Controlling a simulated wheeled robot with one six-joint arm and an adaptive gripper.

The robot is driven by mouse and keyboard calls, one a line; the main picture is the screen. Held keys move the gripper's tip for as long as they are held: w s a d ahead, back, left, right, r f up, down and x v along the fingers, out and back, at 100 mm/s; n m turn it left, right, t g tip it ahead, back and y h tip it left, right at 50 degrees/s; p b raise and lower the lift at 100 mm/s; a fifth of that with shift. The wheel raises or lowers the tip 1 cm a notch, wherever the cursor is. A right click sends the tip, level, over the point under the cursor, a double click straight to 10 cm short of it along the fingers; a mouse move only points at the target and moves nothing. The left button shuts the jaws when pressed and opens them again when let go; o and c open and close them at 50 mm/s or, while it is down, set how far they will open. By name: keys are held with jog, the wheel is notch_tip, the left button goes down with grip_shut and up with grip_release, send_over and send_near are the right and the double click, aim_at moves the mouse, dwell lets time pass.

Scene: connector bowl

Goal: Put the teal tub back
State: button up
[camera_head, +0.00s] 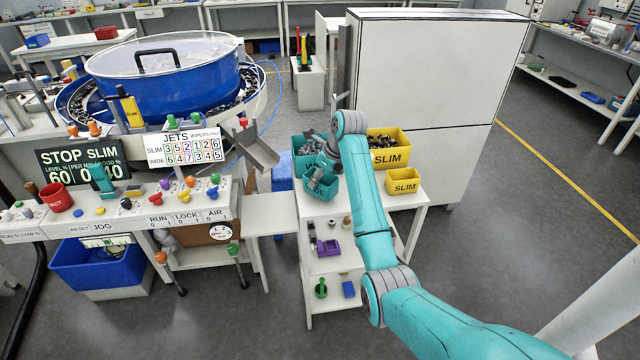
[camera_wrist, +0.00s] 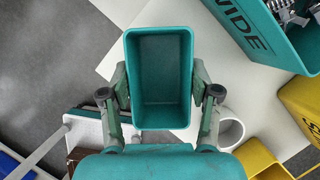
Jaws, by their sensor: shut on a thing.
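The teal tub (camera_wrist: 158,38) is a small, deep rectangular box, and the wrist view shows it empty. My gripper (camera_wrist: 160,92) is shut on it, with one finger against each long side. In the head view the tub (camera_head: 318,187) is at the left edge of the white table, just in front of a larger teal bin (camera_head: 301,152) full of metal parts. That bin, marked WIDE, also shows at the upper right of the wrist view (camera_wrist: 268,48). The gap between tub and tabletop cannot be judged.
A large yellow SLIM bin (camera_head: 390,155) holds dark parts; a smaller yellow SLIM tub (camera_head: 403,187) stands in front. A white ring-like thing (camera_wrist: 231,128) is near my right finger. A metal chute (camera_head: 257,150) and control panel (camera_head: 150,205) lie left. A white cabinet (camera_head: 430,90) stands behind.

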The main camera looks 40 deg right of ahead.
jog(key=shift+f, duration=1.25)
jog(key=shift+f, duration=0.1)
jog(key=o, duration=1.2)
